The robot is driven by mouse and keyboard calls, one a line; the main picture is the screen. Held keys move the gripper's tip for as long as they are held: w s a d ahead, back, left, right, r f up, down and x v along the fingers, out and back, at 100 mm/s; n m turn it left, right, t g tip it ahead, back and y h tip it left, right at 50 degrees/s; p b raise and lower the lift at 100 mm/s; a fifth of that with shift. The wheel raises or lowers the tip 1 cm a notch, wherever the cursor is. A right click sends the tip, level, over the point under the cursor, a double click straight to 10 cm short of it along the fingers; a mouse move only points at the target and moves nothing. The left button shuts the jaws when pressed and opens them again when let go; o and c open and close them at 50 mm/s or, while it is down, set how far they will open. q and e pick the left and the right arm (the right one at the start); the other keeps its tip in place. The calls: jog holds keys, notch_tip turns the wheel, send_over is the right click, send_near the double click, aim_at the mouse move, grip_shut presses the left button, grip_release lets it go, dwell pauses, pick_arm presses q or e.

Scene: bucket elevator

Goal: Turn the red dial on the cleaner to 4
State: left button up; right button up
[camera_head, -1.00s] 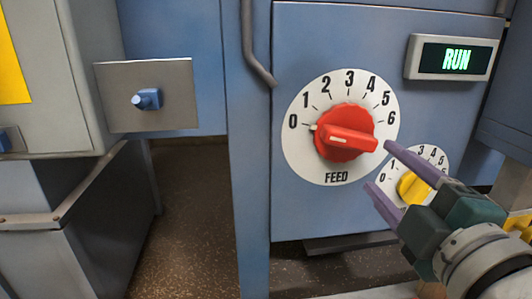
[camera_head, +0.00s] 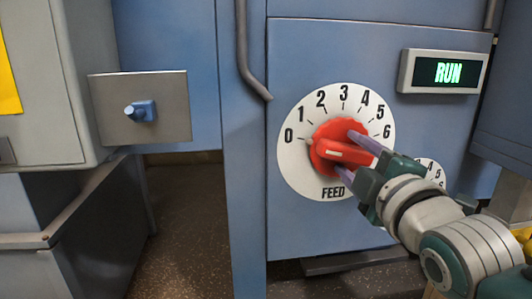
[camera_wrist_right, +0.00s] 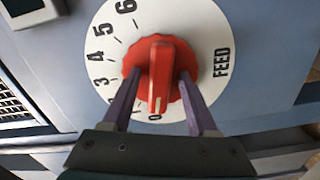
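The red dial (camera_head: 340,140) sits on a round white scale marked 0 to 6 with the word FEED, on a blue cabinet front. Its white pointer mark is at 0. It also shows in the right wrist view (camera_wrist_right: 161,72). My right gripper (camera_head: 350,155) is at the dial, its purple fingers on either side of the raised red grip bar. In the right wrist view the gripper (camera_wrist_right: 158,88) is open, with small gaps between each finger and the bar. My left gripper is not in view.
A display (camera_head: 447,72) reading RUN is above right of the dial. A second, smaller scale (camera_head: 432,172) is mostly hidden behind my right gripper. A grey plate (camera_head: 165,95) with a blue knob (camera_head: 141,111) is at left. A pipe (camera_head: 245,60) runs down left of the dial.

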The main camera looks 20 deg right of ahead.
grip_shut()
jog(key=shift+m, duration=0.3)
dwell(0.3)
jog(key=m+p, duration=0.2)
jog(key=m, duration=0.1)
jog(key=m+p, duration=0.2)
jog(key=m, duration=0.1)
jog(key=shift+m, duration=0.4)
jog(key=m+p, duration=0.1)
jog(key=m, duration=0.1)
jog(key=shift+a+m, duration=0.1)
jog(key=shift+m, duration=0.3)
jog(key=m+p, duration=0.1)
jog(key=m, duration=0.4)
jog(key=shift+a+f, duration=0.1)
jog(key=shift+w+m+p, duration=0.1)
jog(key=shift+m+p, duration=0.45)
jog(key=shift+m, duration=1.75)
